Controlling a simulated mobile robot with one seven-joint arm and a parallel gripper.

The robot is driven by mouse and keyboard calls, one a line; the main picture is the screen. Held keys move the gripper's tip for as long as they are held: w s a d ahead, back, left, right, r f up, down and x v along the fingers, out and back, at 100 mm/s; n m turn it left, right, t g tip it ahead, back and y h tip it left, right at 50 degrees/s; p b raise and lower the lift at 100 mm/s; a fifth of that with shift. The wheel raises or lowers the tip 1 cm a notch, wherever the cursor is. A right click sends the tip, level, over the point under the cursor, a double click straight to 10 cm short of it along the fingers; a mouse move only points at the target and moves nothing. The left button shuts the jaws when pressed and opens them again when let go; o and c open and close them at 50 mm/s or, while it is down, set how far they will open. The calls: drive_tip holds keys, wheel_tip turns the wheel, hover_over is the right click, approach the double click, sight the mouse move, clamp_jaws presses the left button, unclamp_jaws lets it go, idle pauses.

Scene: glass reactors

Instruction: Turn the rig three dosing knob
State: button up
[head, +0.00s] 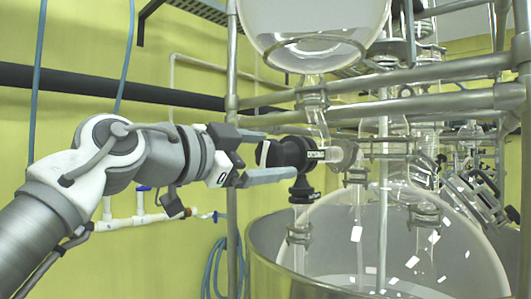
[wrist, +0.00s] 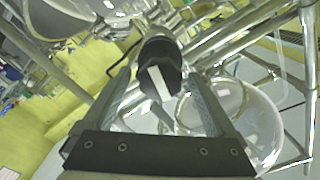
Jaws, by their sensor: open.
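The dosing knob (head: 268,153) is black with a white stripe on its face and sits on a black valve body (head: 293,152) below the upper glass vessel (head: 315,30). In the wrist view the knob (wrist: 160,78) lies ahead, between the two fingers. My gripper (head: 270,157) is open, with one finger above the knob's side and the other below it in the head view. The wrist view shows my gripper (wrist: 165,88) with a finger on each side of the knob. I cannot tell whether either finger touches it. No rig number is readable.
A metal pipe frame (head: 420,105) runs around the rig. A large glass reactor (head: 400,240) stands in a steel vessel (head: 262,240) below the valve. A dark horizontal pipe (head: 60,80) crosses the yellow wall behind my arm. Blue hoses (head: 217,265) hang near the wall.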

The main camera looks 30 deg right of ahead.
drive_tip(key=shift+c, duration=0.2)
drive_tip(key=c, duration=1.3)
drive_tip(key=shift+c, duration=0.2)
drive_tip(key=n+b, duration=0.2)
drive_tip(key=n, duration=0.1)
drive_tip(key=shift+w+f+n, duration=0.1)
drive_tip(key=shift+f+n, duration=0.05)
drive_tip(key=shift+n, duration=0.25)
drive_tip(key=n+b, duration=0.1)
drive_tip(key=n, duration=0.8)
drive_tip(key=shift+a+n, duration=0.1)
drive_tip(key=shift+n, duration=2.1)
